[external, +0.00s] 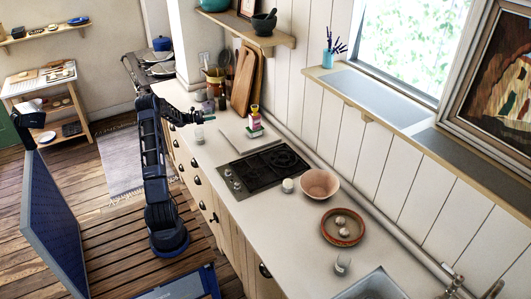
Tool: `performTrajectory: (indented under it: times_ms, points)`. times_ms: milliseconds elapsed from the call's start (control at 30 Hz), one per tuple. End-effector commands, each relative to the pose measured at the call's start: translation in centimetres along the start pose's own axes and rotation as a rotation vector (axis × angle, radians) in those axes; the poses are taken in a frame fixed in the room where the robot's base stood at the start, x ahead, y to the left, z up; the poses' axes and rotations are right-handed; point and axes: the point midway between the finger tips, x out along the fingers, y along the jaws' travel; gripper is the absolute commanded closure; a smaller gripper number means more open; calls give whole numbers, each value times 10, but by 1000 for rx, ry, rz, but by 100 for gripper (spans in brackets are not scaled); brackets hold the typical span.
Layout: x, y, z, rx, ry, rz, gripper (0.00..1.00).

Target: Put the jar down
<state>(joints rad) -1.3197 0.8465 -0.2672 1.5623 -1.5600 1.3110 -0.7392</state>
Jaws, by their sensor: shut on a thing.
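My gripper (198,117) is over the near-left part of the pale countertop (222,146), left of the stove. It is shut on the jar, which is small in this view and partly hidden by the fingers. A small pale, glassy object (199,135) shows just below the fingers; I cannot tell whether it is part of the held jar or stands apart on the counter. The gap between the jar and the countertop cannot be made out.
Cutting boards (244,80) lean against the wall behind. A pink-and-green stack topped by a yellow item (255,122) stands right of my gripper. A black stove (264,170), pink bowl (320,184) and round brown tray (343,241) lie along the counter. Clear counter lies between gripper and stove.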

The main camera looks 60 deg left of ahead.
Motion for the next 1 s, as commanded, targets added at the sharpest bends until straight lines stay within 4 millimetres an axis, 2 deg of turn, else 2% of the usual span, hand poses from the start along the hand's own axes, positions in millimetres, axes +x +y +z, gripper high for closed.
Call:
performTrajectory:
  times_ms: [100,200,467,700,1000]
  points:
    - [0,0,-24,-2,0,0,73]
    - [0,0,-37,-2,0,0,73]
    - [0,0,-52,-1,0,0,73]
    - [0,1,-83,-1,0,0,73]
    - [0,0,-88,0,0,0,73]
